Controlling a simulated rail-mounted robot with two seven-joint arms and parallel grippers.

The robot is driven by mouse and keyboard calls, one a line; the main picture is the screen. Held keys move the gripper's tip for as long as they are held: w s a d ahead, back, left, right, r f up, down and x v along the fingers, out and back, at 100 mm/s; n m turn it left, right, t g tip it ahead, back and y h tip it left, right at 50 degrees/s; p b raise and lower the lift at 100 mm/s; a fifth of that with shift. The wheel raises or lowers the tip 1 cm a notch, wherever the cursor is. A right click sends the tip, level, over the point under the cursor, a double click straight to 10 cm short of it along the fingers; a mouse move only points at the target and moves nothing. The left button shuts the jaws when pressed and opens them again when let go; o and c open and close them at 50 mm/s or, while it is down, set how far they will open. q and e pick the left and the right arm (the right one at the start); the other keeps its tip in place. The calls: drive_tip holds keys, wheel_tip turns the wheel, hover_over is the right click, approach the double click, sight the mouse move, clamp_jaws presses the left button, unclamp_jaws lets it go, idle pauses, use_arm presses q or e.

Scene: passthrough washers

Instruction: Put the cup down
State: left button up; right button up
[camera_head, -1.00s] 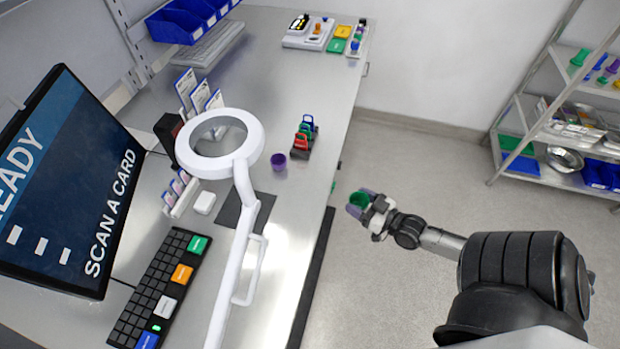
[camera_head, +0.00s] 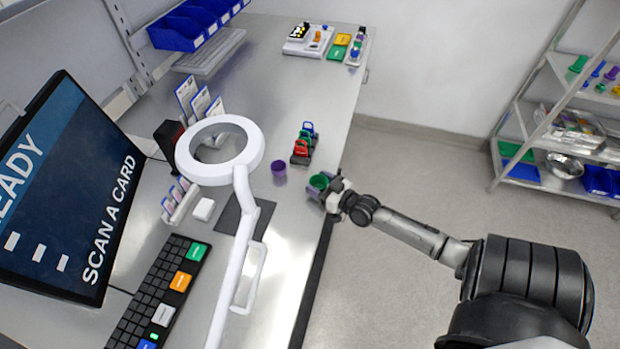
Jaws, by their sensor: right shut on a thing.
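My right gripper (camera_head: 322,189) is shut on a small green cup (camera_head: 319,181). It holds the cup near the right edge of the metal workbench (camera_head: 290,226). I cannot tell whether the cup touches the bench top or hangs above it. The fingers partly hide the cup. A purple cup (camera_head: 279,163) stands on the bench just left of my right gripper, apart from it. My left gripper is not in view.
A rack with red, green and blue pieces (camera_head: 303,146) stands just behind the purple cup. A white ring magnifier (camera_head: 247,160) on its arm rises to the left. A screen (camera_head: 70,190) and keypad (camera_head: 160,295) are further left. Bare bench lies in front of the purple cup.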

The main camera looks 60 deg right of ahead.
sight(313, 181)
drive_tip(key=w, duration=0.3)
drive_tip(key=shift+w+d+r, duration=0.1)
drive_tip(key=shift+w+d, duration=0.1)
drive_tip(key=shift+d, duration=0.05)
drive_tip(key=shift+w, duration=0.1)
drive_tip(key=shift+f, duration=0.2)
drive_tip(key=shift+f, duration=0.15)
drive_tip(key=o, duration=1)
